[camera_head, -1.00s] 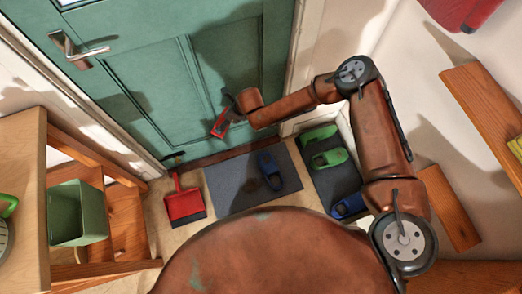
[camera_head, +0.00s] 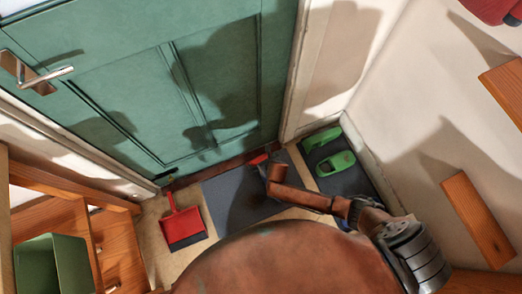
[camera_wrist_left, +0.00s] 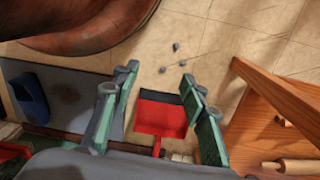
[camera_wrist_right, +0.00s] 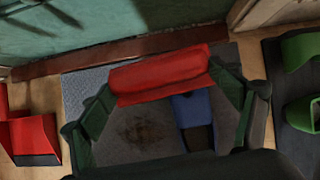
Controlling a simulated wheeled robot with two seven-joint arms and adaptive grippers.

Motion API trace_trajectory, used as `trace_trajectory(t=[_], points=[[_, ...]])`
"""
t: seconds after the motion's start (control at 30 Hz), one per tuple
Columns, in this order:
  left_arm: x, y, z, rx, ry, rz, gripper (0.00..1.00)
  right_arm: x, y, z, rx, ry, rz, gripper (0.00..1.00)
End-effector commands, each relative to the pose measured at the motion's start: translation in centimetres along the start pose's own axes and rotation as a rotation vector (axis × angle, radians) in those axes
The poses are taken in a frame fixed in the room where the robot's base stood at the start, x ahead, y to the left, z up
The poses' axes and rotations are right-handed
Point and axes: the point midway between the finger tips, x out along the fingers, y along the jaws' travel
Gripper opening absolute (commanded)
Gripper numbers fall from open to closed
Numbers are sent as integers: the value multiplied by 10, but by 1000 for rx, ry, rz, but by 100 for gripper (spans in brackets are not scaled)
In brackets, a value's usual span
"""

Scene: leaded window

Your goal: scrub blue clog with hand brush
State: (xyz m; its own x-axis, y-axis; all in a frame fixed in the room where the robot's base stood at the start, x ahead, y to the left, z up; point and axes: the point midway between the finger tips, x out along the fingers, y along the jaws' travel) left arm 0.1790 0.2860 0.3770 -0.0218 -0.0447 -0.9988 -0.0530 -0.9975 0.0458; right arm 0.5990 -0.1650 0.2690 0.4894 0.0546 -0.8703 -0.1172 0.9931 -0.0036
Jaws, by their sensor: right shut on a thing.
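My right gripper (camera_wrist_right: 165,84) is shut on the red hand brush (camera_wrist_right: 158,70), which lies across between its fingers in the right wrist view. In the head view the brush (camera_head: 258,159) shows as a small red piece at the gripper (camera_head: 268,172), low over the grey mat. The blue clog (camera_wrist_right: 194,112) is on the mat, just below the brush in the right wrist view; I cannot tell whether they touch. In the head view my arm hides it. The left wrist view shows a blue clog (camera_wrist_left: 31,96) at its left. My left gripper (camera_wrist_left: 158,82) is open and empty.
The grey mat (camera_head: 222,190) lies before the green door (camera_head: 130,85) and bears a dark stain (camera_wrist_right: 145,130). A red dustpan (camera_head: 184,226) lies left of it. Green clogs (camera_head: 336,163) stand on a dark tray at right. A green bin (camera_head: 52,265) and wooden shelf are at left.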

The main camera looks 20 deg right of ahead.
Motion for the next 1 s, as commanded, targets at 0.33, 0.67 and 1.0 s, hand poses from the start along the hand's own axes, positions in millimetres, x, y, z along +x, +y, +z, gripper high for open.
trace_trajectory(t=[0.33, 0.67, 1.0], points=[[0, 6, -7, 3, 28, 18, 40, 16, -3, -28, 32, -3, -15, 64], [8, 27, -36, 16, 139, 74, 40, 38, -4, -43, 33, 0, -15, 64], [36, 42, -61, 20, 247, 117, 40, 50, -3, -48, 33, -2, -15, 64]])
